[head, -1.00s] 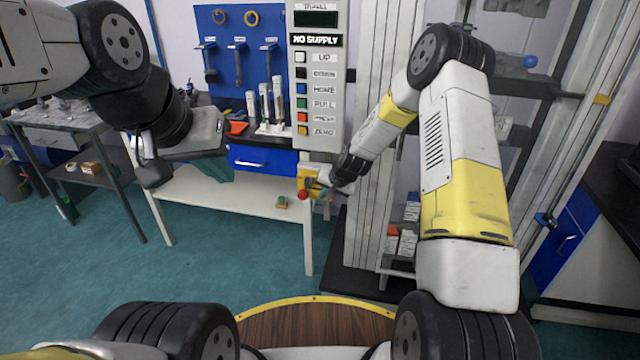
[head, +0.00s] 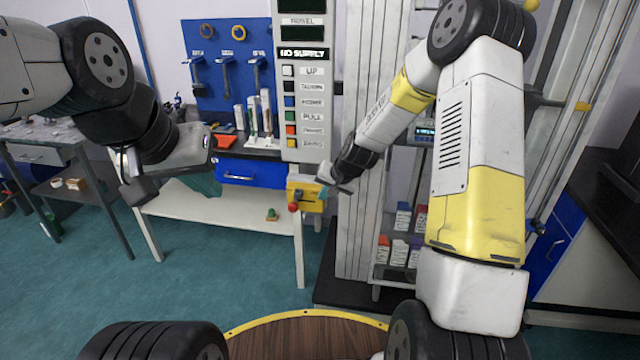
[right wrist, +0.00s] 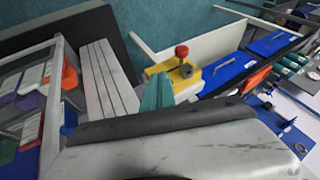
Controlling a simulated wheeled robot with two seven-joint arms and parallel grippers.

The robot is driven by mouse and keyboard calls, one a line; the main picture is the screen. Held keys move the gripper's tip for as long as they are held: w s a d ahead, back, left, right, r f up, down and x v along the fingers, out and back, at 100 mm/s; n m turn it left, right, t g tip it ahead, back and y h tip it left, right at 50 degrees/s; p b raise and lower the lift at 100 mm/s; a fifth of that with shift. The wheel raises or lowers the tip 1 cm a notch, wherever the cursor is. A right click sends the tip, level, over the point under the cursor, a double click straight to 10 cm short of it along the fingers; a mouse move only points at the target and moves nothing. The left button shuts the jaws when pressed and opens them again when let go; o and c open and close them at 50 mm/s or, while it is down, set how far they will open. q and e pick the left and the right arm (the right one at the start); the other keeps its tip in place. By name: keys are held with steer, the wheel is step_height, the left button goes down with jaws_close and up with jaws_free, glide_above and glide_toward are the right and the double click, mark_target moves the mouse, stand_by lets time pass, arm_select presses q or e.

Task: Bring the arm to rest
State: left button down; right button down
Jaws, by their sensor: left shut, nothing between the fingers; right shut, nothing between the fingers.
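My right arm reaches in from the right in the head view. Its gripper (head: 334,188) is shut and empty, beside the yellow box with a red button (head: 306,195). In the right wrist view the teal fingertips (right wrist: 157,92) are together, with the yellow box (right wrist: 178,72) and its red knob just beyond them. I cannot tell whether they touch it. My left gripper (head: 136,192) is shut and empty, hanging in front of the white bench at the left.
A control panel (head: 303,100) with several labelled buttons reads "NO SUPPLY" above the yellow box. A white bench (head: 220,210) with a blue drawer (head: 250,172) stands behind. Grey columns (head: 365,220) and a shelf with small boxes (head: 400,250) are beside my right arm.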

steer(key=s+d+r+n+h, duration=0.1)
steer(key=s+d+r, duration=0.1)
steer(key=s+r, duration=0.55)
steer(key=s+d+r+n, duration=0.15)
steer(key=s+r, duration=0.25)
steer(key=r, duration=0.7)
steer(key=s+d+r, duration=0.2)
steer(key=s+r, duration=0.1)
steer(key=s, duration=0.7)
steer(key=s+d+r, duration=0.2)
steer(key=s+r, duration=0.2)
steer(key=s, duration=0.7)
steer(key=shift+s+r+n, duration=0.15)
steer(key=shift+r+n, duration=0.1)
steer(key=shift+n, duration=0.2)
